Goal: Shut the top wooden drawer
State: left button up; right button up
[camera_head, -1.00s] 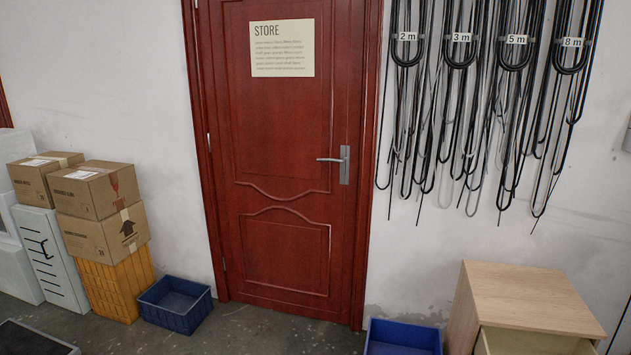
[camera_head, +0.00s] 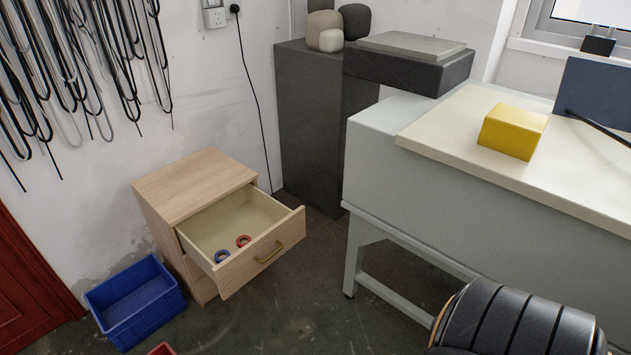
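The wooden cabinet (camera_head: 195,184) stands against the wall at the left of the view. Its top drawer (camera_head: 282,246) is pulled well out and shows a brass-coloured handle (camera_head: 268,253) on its front. A blue ring (camera_head: 222,256) and a red ring (camera_head: 243,240) lie inside the drawer near its front. Neither of my grippers shows in the view.
A blue crate (camera_head: 136,302) sits on the floor left of the cabinet. A pale workbench (camera_head: 400,165) with a yellow block (camera_head: 512,131) stands to the right. A dark cabinet (camera_head: 310,130) stands behind. Floor between drawer and bench is open.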

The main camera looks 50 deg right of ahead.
aim_at(273, 227)
jog(key=z, duration=1.05)
